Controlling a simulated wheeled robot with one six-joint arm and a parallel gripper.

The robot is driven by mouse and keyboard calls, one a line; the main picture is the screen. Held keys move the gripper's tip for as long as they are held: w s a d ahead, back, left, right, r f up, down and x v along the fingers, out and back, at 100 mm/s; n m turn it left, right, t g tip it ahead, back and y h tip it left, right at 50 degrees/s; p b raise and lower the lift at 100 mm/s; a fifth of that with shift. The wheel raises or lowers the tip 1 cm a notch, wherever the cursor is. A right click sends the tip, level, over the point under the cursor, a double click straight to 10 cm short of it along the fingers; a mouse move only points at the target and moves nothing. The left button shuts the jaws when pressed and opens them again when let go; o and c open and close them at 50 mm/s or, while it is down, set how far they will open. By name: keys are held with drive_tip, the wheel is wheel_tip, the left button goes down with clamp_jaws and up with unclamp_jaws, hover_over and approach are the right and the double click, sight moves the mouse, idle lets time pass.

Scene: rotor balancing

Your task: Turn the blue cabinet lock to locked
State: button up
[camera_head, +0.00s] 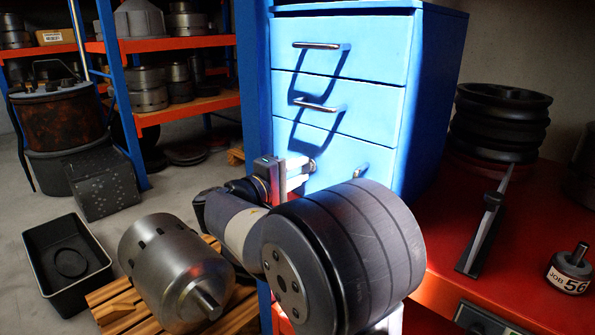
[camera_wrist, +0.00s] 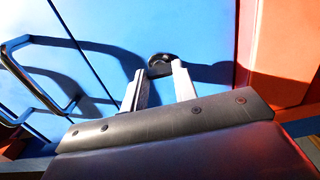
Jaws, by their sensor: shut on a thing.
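The blue cabinet (camera_head: 425,100) stands behind my arm, with drawer fronts facing me. My gripper (camera_head: 303,173) is at the lower left of its front, by the lowest visible drawer. In the wrist view my gripper (camera_wrist: 160,78) has its two light fingers on either side of a small dark round lock (camera_wrist: 161,62) on the blue face. The gripper is shut on this lock. The fingers partly cover it, and I cannot tell which way the lock is turned. In the head view the lock is mostly hidden behind the fingers.
Metal drawer handles (camera_head: 320,46) stick out from the cabinet front; one loop handle (camera_wrist: 40,75) is left of my gripper in the wrist view. A red bench (camera_head: 450,235) holds dark stacked rings (camera_head: 500,115). A steel rotor (camera_head: 175,270) lies on a wooden pallet at lower left.

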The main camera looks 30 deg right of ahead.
drive_tip(key=o, duration=1)
drive_tip(key=p+v, duration=0.1)
drive_tip(key=v, duration=0.9)
drive_tip(key=shift+a, duration=0.4)
drive_tip(key=shift+s, duration=0.15)
drive_tip(key=b+x, duration=0.1)
drive_tip(key=x, duration=1)
drive_tip(key=shift+a, duration=0.1)
